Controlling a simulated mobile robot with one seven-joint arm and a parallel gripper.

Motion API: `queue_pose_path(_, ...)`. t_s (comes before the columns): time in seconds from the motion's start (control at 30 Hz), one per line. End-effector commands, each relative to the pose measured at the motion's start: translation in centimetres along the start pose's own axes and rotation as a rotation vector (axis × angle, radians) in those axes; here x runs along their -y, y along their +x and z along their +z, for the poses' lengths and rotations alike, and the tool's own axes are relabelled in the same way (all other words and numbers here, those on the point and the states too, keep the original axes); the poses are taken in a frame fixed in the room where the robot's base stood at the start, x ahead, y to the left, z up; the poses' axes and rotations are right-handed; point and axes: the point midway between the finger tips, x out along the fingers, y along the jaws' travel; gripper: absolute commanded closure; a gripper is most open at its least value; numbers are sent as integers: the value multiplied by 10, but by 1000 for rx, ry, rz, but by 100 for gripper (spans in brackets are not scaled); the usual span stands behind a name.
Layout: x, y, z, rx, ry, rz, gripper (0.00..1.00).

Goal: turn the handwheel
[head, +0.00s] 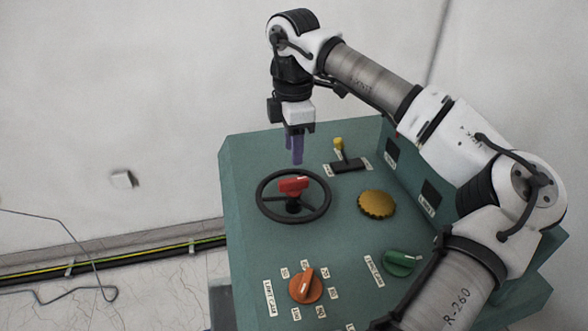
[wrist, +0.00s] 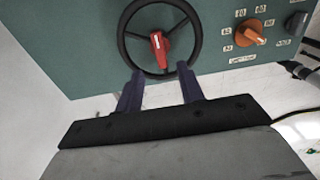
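The handwheel (head: 325,205) is a black ring with spokes and a red pointer-like piece (head: 292,186) at its hub. It sits on the sloped green panel, and also shows in the wrist view (wrist: 198,42) at the top middle. My gripper (head: 297,160) hangs above the far side of the wheel, pointing down. Its two purple fingers (wrist: 160,72) are apart with nothing between them in the wrist view. Their tips appear close to the wheel's near rim in that view. I cannot tell whether they touch it.
The green console (head: 250,250) also carries an orange knob (head: 306,287), a green knob (head: 400,262), a gold scalloped knob (head: 377,204) and a yellow-tipped lever (head: 340,147). My arm passes over the right side. A pale wall (head: 120,80) stands behind; floor cables run at left.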

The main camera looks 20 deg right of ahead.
Motion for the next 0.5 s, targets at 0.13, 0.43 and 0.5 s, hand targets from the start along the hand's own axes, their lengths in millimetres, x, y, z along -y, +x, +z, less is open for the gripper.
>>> queue_pose_path(0.13,0,30,0,-3,-1,-3,62)
queue_pose_path(0.43,0,72,0,-1,-1,-1,62)
queue_pose_path(0.5,0,76,0,-2,-1,0,62)
